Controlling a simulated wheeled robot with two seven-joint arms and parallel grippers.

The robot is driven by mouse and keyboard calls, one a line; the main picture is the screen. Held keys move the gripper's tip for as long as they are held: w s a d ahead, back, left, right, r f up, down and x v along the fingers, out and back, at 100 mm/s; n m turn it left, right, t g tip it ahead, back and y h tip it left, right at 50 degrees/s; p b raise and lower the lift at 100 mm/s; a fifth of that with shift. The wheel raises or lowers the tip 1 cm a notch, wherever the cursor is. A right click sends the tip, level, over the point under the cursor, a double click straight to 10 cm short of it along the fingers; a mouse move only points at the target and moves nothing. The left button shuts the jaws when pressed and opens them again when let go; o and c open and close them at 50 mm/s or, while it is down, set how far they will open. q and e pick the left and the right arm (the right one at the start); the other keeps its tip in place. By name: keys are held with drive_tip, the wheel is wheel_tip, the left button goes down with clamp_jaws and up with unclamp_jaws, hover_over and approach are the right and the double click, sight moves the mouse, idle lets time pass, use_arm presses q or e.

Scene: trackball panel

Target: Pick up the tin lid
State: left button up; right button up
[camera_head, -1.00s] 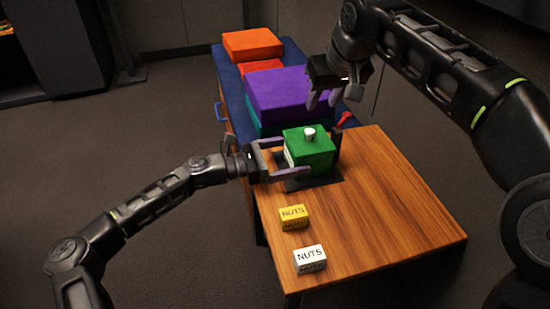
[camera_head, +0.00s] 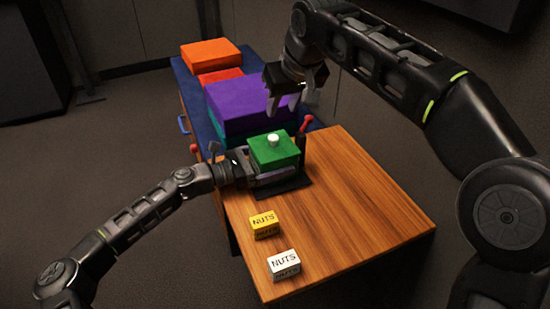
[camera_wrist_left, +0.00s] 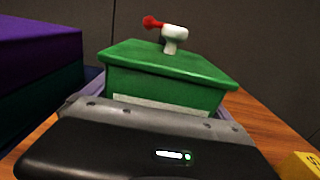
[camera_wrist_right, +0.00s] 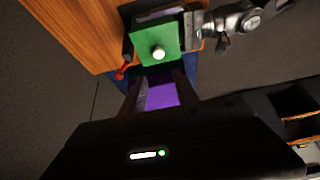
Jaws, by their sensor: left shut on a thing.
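The green tin lid (camera_head: 274,151) with a white knob (camera_head: 272,140) sits on the tin on the table. In the left wrist view the lid (camera_wrist_left: 165,75) is close in front, with a pale strip of the tin (camera_wrist_left: 170,105) below its rim. My left gripper (camera_head: 268,174) is shut on the tin from the left, below the lid; the far finger is mostly hidden. My right gripper (camera_head: 292,104) is open and empty, pointing down, behind and above the tin, in front of the purple box. In the right wrist view the lid (camera_wrist_right: 155,45) lies beyond its fingers.
A purple box (camera_head: 235,105) on a teal one stands behind the tin, with orange and red boxes (camera_head: 210,54) farther back. A red-knobbed lever (camera_head: 306,122) is right of the tin. Yellow (camera_head: 264,224) and white (camera_head: 284,264) NUTS boxes are in front. The table's right side (camera_head: 370,210) is clear.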

use_arm(q)
drive_tip(key=c, duration=0.6)
drive_tip(key=shift+o, duration=0.2)
use_arm(e)
drive_tip(key=shift+o, duration=0.8)
drive_tip(key=shift+a, duration=0.1)
drive_tip(key=shift+o, duration=0.4)
drive_tip(key=f+m, duration=0.1)
drive_tip(key=w+f+m, duration=0.1)
drive_tip(key=shift+w+f+m+g, duration=0.1)
drive_tip(key=shift+w+m+g, duration=0.2)
drive_tip(key=shift+g, duration=0.1)
drive_tip(key=m, duration=0.9)
drive_tip(key=d+m+g, duration=0.1)
drive_tip(key=m, duration=0.9)
drive_tip(key=r+m+y, duration=0.1)
drive_tip(key=m, duration=0.9)
drive_tip(key=shift+d, duration=0.3)
